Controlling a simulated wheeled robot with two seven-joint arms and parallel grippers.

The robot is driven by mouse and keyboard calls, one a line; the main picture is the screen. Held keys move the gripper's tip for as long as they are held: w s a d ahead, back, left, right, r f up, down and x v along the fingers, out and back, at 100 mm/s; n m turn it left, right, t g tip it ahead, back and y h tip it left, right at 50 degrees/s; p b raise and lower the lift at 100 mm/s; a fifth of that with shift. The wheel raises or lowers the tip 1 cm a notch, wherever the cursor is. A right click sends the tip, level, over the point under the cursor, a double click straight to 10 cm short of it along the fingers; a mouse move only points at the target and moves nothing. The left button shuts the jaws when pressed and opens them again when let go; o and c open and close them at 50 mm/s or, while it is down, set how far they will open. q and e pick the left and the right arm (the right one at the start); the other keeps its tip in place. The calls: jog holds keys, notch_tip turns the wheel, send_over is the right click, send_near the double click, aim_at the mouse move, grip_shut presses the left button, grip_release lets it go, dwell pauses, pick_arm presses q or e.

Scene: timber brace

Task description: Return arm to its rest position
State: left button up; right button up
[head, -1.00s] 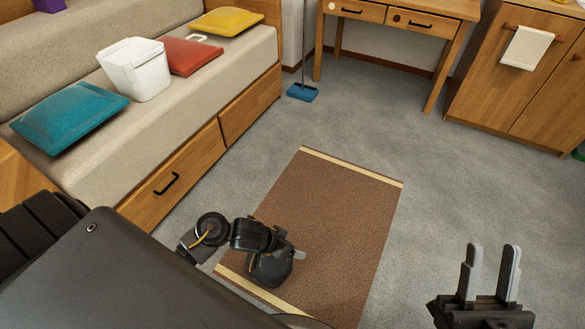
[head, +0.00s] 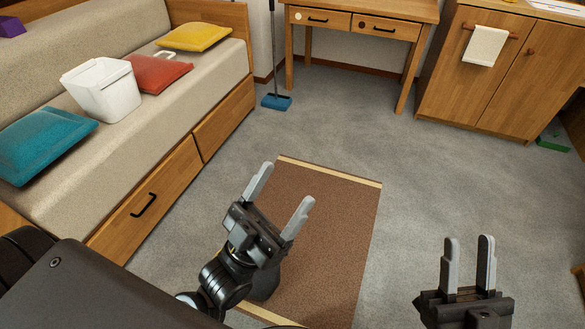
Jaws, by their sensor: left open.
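My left gripper (head: 282,195) is in the lower middle of the head view, over the brown rug. Its two grey fingers are spread wide, and nothing is between them. My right gripper (head: 468,266) is at the lower right, over the grey carpet. Its two fingers point up and stand apart with a gap between them, and it is empty. Both grippers are clear of the furniture in this view.
A brown rug (head: 335,215) lies on open grey carpet. On the left, a sofa with wooden drawers (head: 150,200) carries a white bin (head: 103,90) and teal (head: 42,142), red (head: 157,73) and yellow (head: 193,37) cushions. A blue broom (head: 277,102), desk (head: 362,20) and cabinet (head: 490,85) stand behind.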

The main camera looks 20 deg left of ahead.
pick_arm(q)
jog(key=shift+h, duration=0.3)
